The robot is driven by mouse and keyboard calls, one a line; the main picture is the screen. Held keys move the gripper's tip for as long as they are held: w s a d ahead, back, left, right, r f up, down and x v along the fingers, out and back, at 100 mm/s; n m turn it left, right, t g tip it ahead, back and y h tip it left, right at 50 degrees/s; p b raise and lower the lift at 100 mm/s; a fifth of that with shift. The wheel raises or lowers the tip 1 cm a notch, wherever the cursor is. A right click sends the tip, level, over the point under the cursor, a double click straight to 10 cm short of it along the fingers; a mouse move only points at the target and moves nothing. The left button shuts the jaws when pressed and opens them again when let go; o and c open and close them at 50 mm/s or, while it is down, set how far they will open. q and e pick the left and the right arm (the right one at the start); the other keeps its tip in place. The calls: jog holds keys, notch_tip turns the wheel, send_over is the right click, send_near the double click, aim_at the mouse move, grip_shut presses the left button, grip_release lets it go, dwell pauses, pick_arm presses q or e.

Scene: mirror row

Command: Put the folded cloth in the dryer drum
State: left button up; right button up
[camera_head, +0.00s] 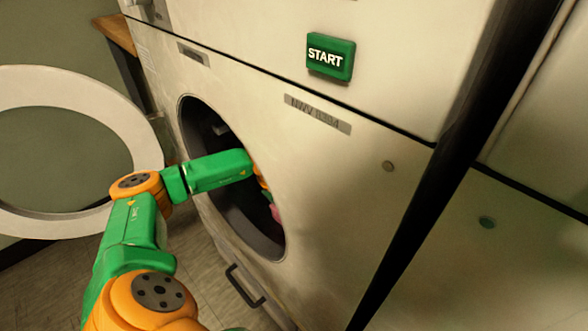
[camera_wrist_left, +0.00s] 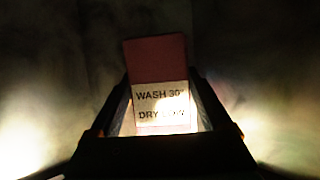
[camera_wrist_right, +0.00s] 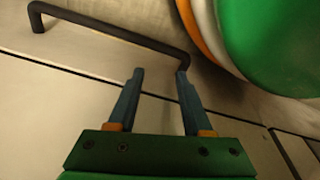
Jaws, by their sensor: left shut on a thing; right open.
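The folded cloth (camera_wrist_left: 155,58) is a dusky red block with a white label reading "WASH 30° DRY LOW". My left gripper (camera_wrist_left: 159,88) is shut on it. In the head view my left arm reaches through the round opening of the dryer drum (camera_head: 240,233). A small pink part of the cloth (camera_head: 275,212) shows inside the opening near its right edge; the gripper is mostly hidden by the rim. I cannot tell whether the cloth touches the drum. My right gripper (camera_wrist_right: 158,82) is open and empty, close to a dark bar handle (camera_wrist_right: 110,30).
The round white dryer door (camera_head: 75,92) stands open at the left. A green START button (camera_head: 330,57) is on the panel above the drum. A dark handle (camera_head: 245,287) sits low on the front. Another pale machine (camera_head: 500,240) stands at the right.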

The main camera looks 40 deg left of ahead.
pick_arm(q)
jog(key=shift+f, duration=0.1)
pick_arm(e)
jog(key=shift+w, duration=0.1)
pick_arm(q)
jog(key=o, duration=1.4)
jog(key=shift+c, duration=0.2)
jog(key=shift+r, duration=0.2)
pick_arm(e)
jog(key=shift+r, duration=0.2)
pick_arm(q)
jog(key=p+v, duration=0.2)
jog(key=v, duration=0.5)
jog(key=shift+s+r, duration=0.1)
jog(key=shift+r, duration=0.15)
pick_arm(e)
jog(key=shift+s+d+f, duration=0.2)
jog(key=shift+s+d, duration=0.15)
jog(key=shift+s, duration=0.15)
jog(key=shift+s+d+f, duration=0.2)
jog(key=shift+s+d, duration=0.1)
jog(key=shift+s, duration=0.15)
